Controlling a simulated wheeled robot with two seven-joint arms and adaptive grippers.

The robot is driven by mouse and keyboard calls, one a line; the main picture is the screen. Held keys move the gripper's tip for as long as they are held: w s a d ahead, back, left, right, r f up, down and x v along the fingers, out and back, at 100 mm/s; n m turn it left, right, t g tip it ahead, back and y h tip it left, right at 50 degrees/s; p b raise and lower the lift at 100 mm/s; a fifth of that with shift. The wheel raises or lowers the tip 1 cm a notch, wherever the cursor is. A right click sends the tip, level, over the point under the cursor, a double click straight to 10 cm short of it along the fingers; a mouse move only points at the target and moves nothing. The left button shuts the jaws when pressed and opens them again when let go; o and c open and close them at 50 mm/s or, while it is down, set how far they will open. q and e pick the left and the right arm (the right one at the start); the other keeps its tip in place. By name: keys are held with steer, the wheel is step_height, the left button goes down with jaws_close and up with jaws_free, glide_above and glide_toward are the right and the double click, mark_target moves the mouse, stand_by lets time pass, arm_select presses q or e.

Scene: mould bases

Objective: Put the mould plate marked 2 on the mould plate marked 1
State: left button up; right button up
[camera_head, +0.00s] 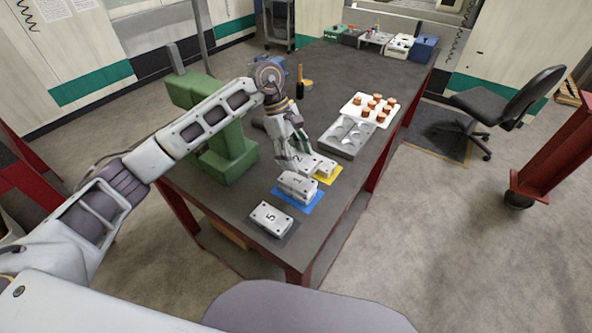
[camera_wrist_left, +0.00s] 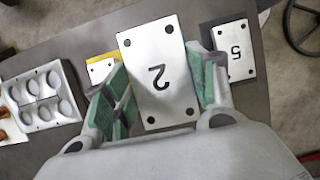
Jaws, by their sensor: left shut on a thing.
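The mould plate marked 2 (camera_head: 302,161) is a grey metal block with dark corner holes. My left gripper (camera_head: 294,154) is shut on it. In the left wrist view the plate marked 2 (camera_wrist_left: 157,70) sits between the green finger pads (camera_wrist_left: 160,92), its number facing the camera. The mould plate marked 1 (camera_head: 297,184) lies on a blue mat (camera_head: 299,203), just nearer the head camera than the held plate. It is hidden in the left wrist view, behind the held plate. I cannot tell the exact gap between the two plates. My right gripper is not in view.
A plate marked 5 (camera_head: 270,218) lies on a dark mat at the table's near end. Another plate (camera_head: 325,165) lies on a yellow mat (camera_head: 329,178). A grey tray with round hollows (camera_head: 347,138) and a white tray of copper-coloured pieces (camera_head: 359,115) stand farther back.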

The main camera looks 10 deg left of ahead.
mark_target(296, 180)
arm_select(q)
step_height(296, 180, down, 2)
steer(key=shift+f, duration=0.2)
steer(key=shift+f+p, duration=0.55)
steer(key=shift+f, duration=1.25)
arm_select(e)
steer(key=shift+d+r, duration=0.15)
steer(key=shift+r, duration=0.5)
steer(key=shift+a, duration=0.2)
arm_select(q)
steer(key=shift+f, duration=0.15)
steer(key=o, duration=1.4)
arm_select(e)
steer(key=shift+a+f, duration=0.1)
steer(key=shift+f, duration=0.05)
